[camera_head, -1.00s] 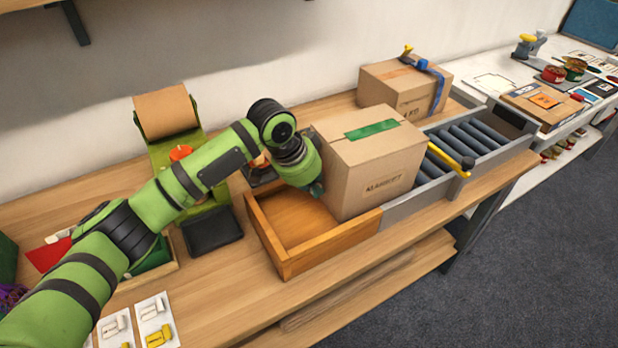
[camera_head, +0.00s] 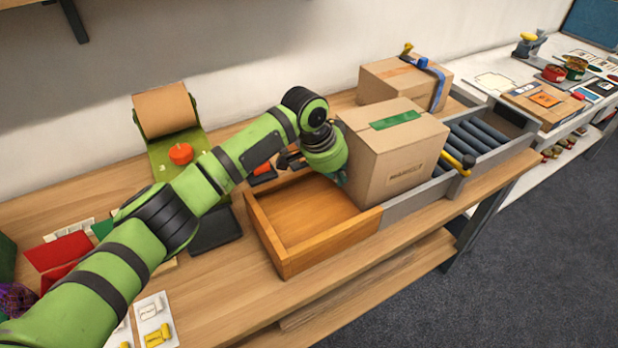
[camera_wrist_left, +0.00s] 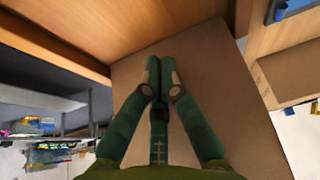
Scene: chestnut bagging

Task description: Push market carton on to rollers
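The market carton (camera_head: 403,160) is a closed brown box with a green strip of tape on top and dark print on its front. It stands upright across the right end of the wooden tray (camera_head: 290,264) and the start of the grey rollers (camera_head: 470,141). My left gripper (camera_head: 343,177) is against or very close to the carton's left side; contact is hard to judge. In the left wrist view its fingers (camera_wrist_left: 160,66) are together in front of the carton's brown face (camera_wrist_left: 205,60), with nothing between them. My right gripper is not in view.
A second box with a blue tape dispenser (camera_head: 428,72) stands behind. An orange item (camera_head: 181,153) sits on a green stand at the left. The tray's left part is empty.

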